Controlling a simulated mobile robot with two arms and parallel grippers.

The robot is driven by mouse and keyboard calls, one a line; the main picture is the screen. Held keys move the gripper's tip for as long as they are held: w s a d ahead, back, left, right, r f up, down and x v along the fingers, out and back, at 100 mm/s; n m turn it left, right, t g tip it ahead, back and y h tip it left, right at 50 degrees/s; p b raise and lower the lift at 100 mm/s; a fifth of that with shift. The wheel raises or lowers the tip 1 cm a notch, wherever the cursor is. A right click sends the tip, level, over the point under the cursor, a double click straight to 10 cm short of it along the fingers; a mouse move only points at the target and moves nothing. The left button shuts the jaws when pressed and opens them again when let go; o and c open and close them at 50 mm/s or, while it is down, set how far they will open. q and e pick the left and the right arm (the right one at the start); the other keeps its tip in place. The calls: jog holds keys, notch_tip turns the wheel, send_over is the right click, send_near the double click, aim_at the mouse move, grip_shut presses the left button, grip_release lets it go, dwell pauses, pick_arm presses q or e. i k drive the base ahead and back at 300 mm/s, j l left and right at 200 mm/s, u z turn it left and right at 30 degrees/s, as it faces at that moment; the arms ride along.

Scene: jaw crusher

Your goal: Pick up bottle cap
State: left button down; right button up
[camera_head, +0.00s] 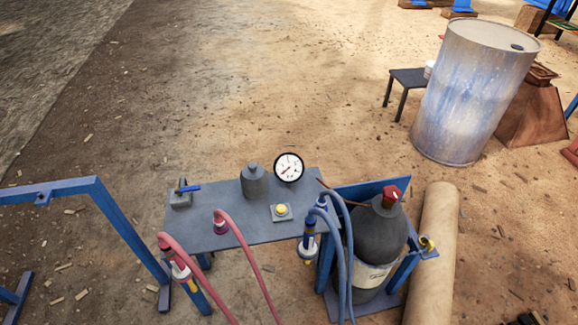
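A grey, dome-topped piece with a short neck, which looks like the bottle cap (253,183), stands upright on the grey bench top (215,235). It is near the bench's back edge, just left of a round white gauge (288,167). Nothing is touching it from above. A large dark gas bottle (378,236) with a red top piece (391,195) stands in a blue frame right of the bench. I cannot make out either of my grippers in the head view.
Pink hoses (245,245) and blue hoses (341,260) loop up at the bench's front. A small block with a blue lever (181,198) and a yellow button box (281,211) sit on the bench. A blue frame (60,188) stands left, a tan pipe (434,250) right. Open dirt lies behind.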

aim_at(254, 177)
jog(key=i+l+u, duration=0.1)
jog(key=u, duration=0.25)
jog(key=i+l+u, duration=0.2)
jog(key=u, duration=0.15)
jog(key=i+l+u, duration=0.2)
jog(key=u, duration=0.15)
